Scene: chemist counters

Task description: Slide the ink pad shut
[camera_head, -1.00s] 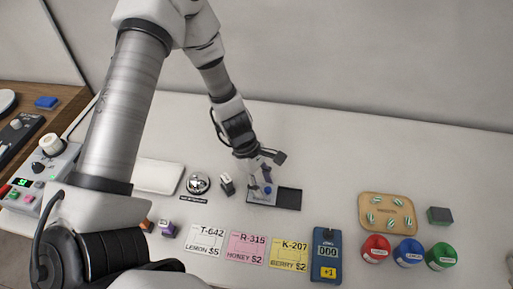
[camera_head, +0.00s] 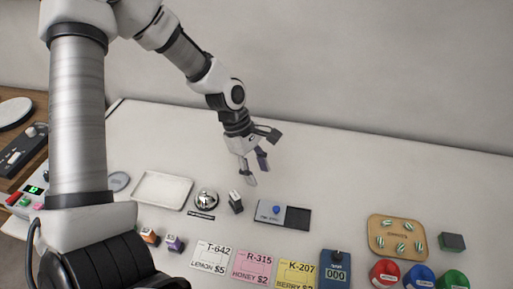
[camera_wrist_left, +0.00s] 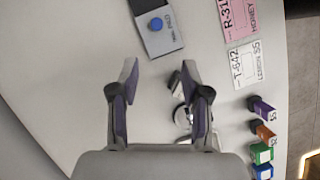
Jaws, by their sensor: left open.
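The ink pad (camera_head: 298,218) lies on the white counter in the head view. Its grey panel with a blue knob (camera_head: 276,210) covers the left part, and a dark area shows at the right. My left gripper (camera_head: 258,178) is open and empty, above the counter just behind and left of the pad. In the left wrist view, the knob panel (camera_wrist_left: 163,39) is at the top, beyond the open fingertips (camera_wrist_left: 158,66) and apart from them. My right gripper is not in view.
A service bell (camera_head: 206,199) and a small dark stamp-like item (camera_head: 236,202) stand left of the pad. Price cards (camera_head: 255,266) and a blue counter device (camera_head: 335,268) lie in front. A wooden tray (camera_head: 396,222) is at the right. The counter behind the pad is clear.

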